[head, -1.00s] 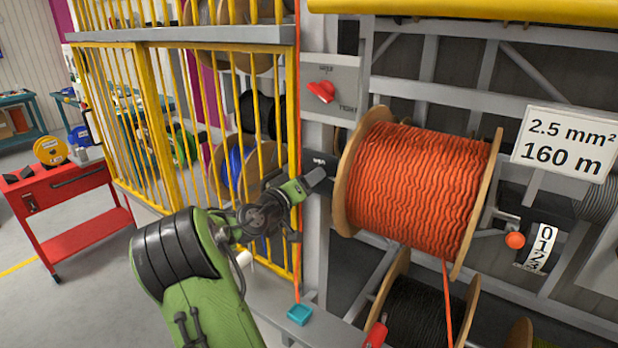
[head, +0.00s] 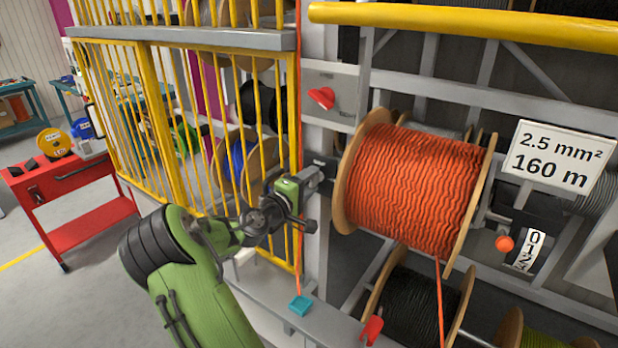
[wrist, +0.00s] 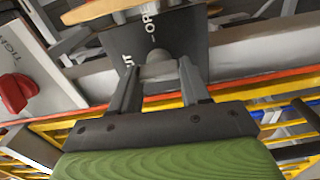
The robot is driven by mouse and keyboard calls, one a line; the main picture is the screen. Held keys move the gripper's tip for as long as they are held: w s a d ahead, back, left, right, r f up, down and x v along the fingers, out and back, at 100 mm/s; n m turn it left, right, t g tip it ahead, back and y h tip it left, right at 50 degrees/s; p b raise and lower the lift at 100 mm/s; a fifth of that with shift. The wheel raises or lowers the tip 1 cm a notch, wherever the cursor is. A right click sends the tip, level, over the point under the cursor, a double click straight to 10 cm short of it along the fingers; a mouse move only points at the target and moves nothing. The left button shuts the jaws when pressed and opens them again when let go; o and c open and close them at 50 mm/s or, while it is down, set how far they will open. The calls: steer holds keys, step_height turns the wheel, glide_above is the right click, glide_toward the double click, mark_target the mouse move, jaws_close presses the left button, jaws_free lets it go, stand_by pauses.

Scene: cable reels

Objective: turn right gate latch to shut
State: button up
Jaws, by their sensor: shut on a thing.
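The gate latch (wrist: 160,66) is a small grey knob on a dark plate (wrist: 190,32) with white lettering, partly hidden; I read "OP" and "UT" on it. My gripper (wrist: 157,78) has its two dark fingers on either side of the knob, shut on it. In the head view my gripper (head: 314,178) is at the dark plate (head: 322,160) on the grey post, just left of the orange cable reel. There the knob is hidden by the gripper, and the latch's exact angle cannot be told.
A red knob (head: 321,97) on a grey panel sits above the latch; it also shows in the wrist view (wrist: 17,92). The orange cable reel (head: 412,185) is close on the right. The yellow barred gate (head: 165,130) is on the left. A teal block (head: 300,305) lies below.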

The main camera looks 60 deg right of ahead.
steer(key=shift+w+r+n, duration=0.1)
steer(key=shift+r+n, duration=0.1)
steer(key=shift+n, duration=0.2)
steer(key=o, duration=0.9)
steer(key=shift+o, duration=0.8)
steer(key=shift+f, duration=0.2)
steer(key=w+a+b, duration=0.1)
steer(key=w+a, duration=0.1)
steer(key=a, duration=1.3)
steer(key=shift+w+a+b, duration=0.25)
steer(key=shift+b, duration=0.05)
